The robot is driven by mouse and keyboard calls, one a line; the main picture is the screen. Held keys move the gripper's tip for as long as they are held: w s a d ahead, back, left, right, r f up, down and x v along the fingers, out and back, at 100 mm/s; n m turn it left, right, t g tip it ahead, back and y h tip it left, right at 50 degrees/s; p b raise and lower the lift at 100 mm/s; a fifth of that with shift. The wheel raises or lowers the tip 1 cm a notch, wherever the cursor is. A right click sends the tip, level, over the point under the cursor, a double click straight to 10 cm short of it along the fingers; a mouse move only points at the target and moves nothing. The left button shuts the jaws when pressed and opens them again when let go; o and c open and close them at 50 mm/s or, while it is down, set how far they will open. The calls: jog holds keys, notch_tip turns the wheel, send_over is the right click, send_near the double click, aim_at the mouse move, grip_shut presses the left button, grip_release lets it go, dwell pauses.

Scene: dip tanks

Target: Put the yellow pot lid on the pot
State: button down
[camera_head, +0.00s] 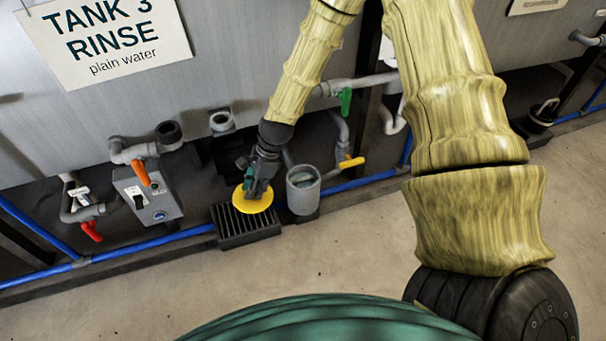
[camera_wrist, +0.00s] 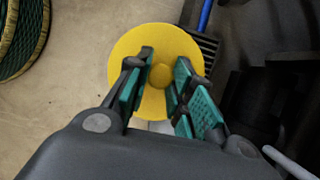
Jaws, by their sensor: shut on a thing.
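The yellow pot lid (camera_head: 253,199) is a flat round disc, seen low in front of the tank in the head view. In the wrist view the lid (camera_wrist: 130,52) has a round knob at its middle, between my fingers. My gripper (camera_head: 256,189) points down and is shut on the knob; its teal finger pads also show in the wrist view (camera_wrist: 159,80). The grey pot (camera_head: 303,194), an open-topped cylinder, stands just right of the lid. The lid is beside the pot, over the black slatted rack (camera_head: 247,238); whether it touches the rack I cannot tell.
A grey valve box (camera_head: 148,193) with an orange handle stands left of the rack. A yellow-handled tap (camera_head: 350,162) is right of the pot. A blue pipe (camera_head: 360,184) runs low along the tank. The floor (camera_head: 345,250) in front is clear.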

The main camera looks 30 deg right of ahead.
jog(key=s+d+f+m+t+h+p, duration=0.1)
jog(key=s+d+f+m+t+h, duration=0.2)
jog(key=d+m, duration=0.4)
jog(key=s+d+f+m+t+p, duration=0.1)
jog(key=s+d+f+m, duration=0.2)
jog(key=s+d+m, duration=0.25)
jog(key=shift+m+g+h, duration=0.3)
jog(key=shift+m, duration=0.15)
jog(key=w+d+b, duration=0.1)
jog(key=w+d, duration=0.2)
jog(key=w, duration=0.1)
jog(key=w+d+f+b, duration=0.1)
jog(key=w+d, duration=0.2)
jog(key=w, duration=0.2)
jog(key=w+d+b, duration=0.1)
jog(key=w+d, duration=0.2)
jog(key=w, duration=0.2)
jog(key=shift+w+d+f, duration=0.15)
jog(key=shift+f, duration=0.15)
jog(key=shift+f+b, duration=1.25)
jog(key=shift+f, duration=0.45)
jog(key=shift+f, duration=0.1)
jog(key=c, duration=1.2)
grip_release()
jog(key=shift+c, duration=0.2)
